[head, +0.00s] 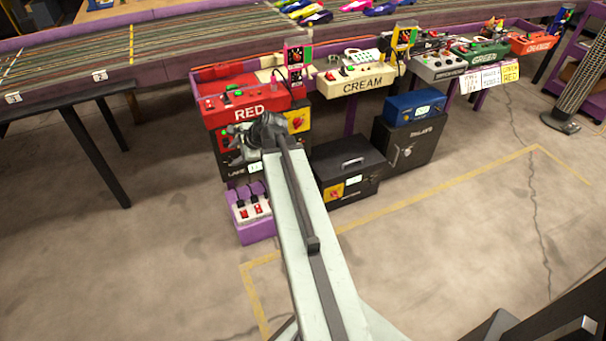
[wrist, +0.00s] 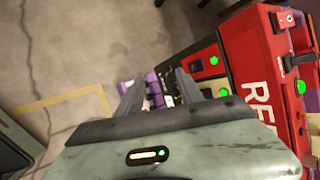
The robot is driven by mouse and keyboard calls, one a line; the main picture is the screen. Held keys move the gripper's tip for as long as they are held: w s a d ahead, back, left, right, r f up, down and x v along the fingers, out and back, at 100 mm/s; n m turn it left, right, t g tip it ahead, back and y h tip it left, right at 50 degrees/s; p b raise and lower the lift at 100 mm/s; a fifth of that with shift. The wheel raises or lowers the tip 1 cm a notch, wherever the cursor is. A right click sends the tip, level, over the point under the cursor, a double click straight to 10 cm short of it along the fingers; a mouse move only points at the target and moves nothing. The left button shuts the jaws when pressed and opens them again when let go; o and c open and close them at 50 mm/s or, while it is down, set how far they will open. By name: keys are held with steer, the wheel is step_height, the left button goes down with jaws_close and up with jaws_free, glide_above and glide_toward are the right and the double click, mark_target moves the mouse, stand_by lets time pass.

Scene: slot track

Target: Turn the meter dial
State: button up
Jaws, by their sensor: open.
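No meter dial can be told for sure in either view. A black panel marked LANE (head: 236,169) hangs below the red RED control box (head: 243,111), partly hidden by my arm. A yellow plate with a red knob (head: 297,121) sits at its right. My gripper (head: 262,130) is in front of the black panel, just below the RED lettering. In the wrist view my gripper (wrist: 158,92) shows two dark fingers apart, with nothing held between them. The red box (wrist: 262,85) and the black panel with green lights (wrist: 196,66) are beside the right finger.
A purple crate with white switch boxes (head: 250,207) stands on the floor below. A black case (head: 348,165) and a black cabinet with a blue box (head: 414,106) stand to the right. The cream box (head: 362,82) is on the track edge. Open floor lies in front.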

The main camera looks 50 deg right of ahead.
steer(key=s+d+f+m+t+h+b, duration=0.2)
steer(key=s+d+f+m+b, duration=0.15)
steer(key=d+m+b, duration=0.4)
steer(key=s+d+f+m+t+h+b, duration=0.15)
steer(key=d+f+m+b, duration=0.3)
steer(key=d, duration=0.65)
steer(key=s+d+f+m+t+h+b, duration=0.1)
steer(key=s+d+f+m+h+b, duration=0.35)
steer(key=d, duration=0.45)
steer(key=w+d+f+m+y+b, duration=0.1)
steer(key=w+f+y+b, duration=0.1)
steer(key=w, duration=0.6)
steer(key=shift+d+f+b, duration=0.35)
steer(key=shift+f+b, duration=0.3)
steer(key=shift+b, duration=0.2)
jaws_close()
